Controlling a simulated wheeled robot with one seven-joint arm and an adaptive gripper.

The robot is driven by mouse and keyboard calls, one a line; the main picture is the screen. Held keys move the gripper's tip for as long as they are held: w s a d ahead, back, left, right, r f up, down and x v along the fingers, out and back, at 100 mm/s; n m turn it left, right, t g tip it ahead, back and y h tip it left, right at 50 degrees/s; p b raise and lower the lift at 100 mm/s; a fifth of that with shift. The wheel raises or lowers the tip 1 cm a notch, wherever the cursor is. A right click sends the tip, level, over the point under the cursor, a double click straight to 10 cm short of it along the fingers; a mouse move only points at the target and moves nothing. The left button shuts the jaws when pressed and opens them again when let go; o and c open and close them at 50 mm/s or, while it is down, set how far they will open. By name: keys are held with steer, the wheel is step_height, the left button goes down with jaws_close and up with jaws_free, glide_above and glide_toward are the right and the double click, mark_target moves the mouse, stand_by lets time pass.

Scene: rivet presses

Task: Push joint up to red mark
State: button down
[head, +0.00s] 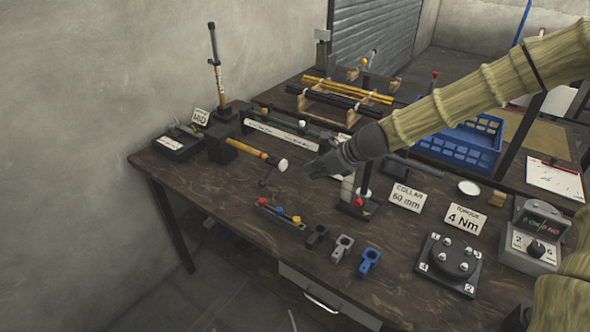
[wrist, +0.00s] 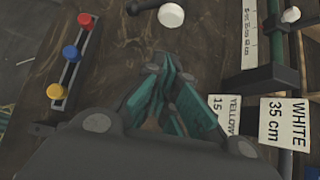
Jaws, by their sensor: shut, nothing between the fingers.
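A yellow-orange rod (head: 245,148) sticks out sideways from a dark block (head: 222,143) at the left of the bench. A red band (head: 264,156) shows near its free end, which carries a round white end piece (head: 282,165). A round white piece, probably the same one, shows at the top of the wrist view (wrist: 171,14). I cannot tell for sure which part is the joint. My gripper (head: 312,172) is shut and empty above the bench, just right of the white end piece with a gap between. Its fingertips also show in the wrist view (wrist: 160,68).
A rail with red, blue and yellow knobs (head: 278,213) lies in front. Several clamps (head: 342,248) stand near the front edge. A green rod stand (head: 290,130) and a "COLLAR 60 mm" card (head: 406,197) lie behind and right. A blue crate (head: 460,145) stands farther back.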

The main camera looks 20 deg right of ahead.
mark_target(284, 165)
steer(key=shift+x, duration=2)
steer(key=shift+w+a+p, duration=0.3)
steer(key=shift+w+a, duration=0.85)
steer(key=shift+w, duration=0.35)
steer(key=shift+w+r, duration=0.1)
